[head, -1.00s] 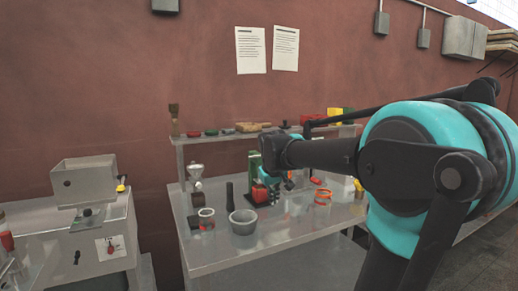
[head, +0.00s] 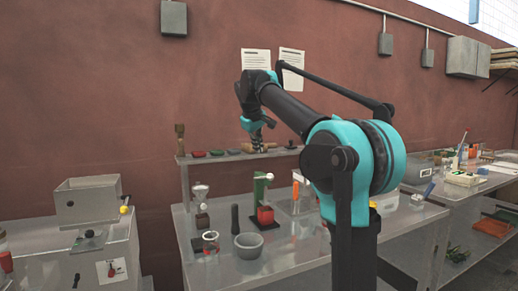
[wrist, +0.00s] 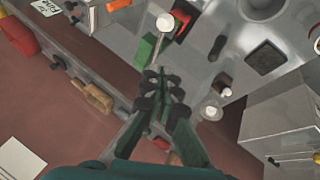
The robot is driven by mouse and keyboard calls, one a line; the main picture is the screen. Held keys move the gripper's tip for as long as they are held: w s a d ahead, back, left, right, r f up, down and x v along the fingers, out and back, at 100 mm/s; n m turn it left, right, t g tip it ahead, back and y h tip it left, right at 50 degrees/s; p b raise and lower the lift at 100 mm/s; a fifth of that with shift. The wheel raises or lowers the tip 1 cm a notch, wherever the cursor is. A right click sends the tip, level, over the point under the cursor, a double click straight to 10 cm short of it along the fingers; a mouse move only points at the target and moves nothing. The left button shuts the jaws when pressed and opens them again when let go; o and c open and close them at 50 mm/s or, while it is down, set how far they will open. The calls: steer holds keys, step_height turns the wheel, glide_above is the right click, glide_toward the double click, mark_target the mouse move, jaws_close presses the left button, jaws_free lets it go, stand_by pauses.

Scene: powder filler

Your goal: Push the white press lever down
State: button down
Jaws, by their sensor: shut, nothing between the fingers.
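The green press (head: 259,187) stands on the metal bench with a red part at its base. Its white lever end (head: 268,177) is up near the top of the press. In the wrist view the white round end (wrist: 165,22) shows beside the green column (wrist: 145,48) and the red part (wrist: 180,22). My gripper (head: 258,147) is raised above the press at about shelf height, apart from it. In the wrist view my gripper's fingers (wrist: 161,90) are together and empty, with the press beyond them.
A small shelf (head: 225,157) behind the press carries several small items. A grey bowl (head: 248,246), a black upright cylinder (head: 235,219), a red-marked glass (head: 211,242) and a funnel-topped device (head: 200,195) stand nearby. A grey machine (head: 88,203) is at left.

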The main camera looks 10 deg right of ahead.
steer(key=w+d+f, duration=0.2)
steer(key=d+f, duration=0.1)
steer(key=f, duration=0.6)
steer(key=shift+w+d, duration=0.2)
steer(key=shift+w, duration=0.2)
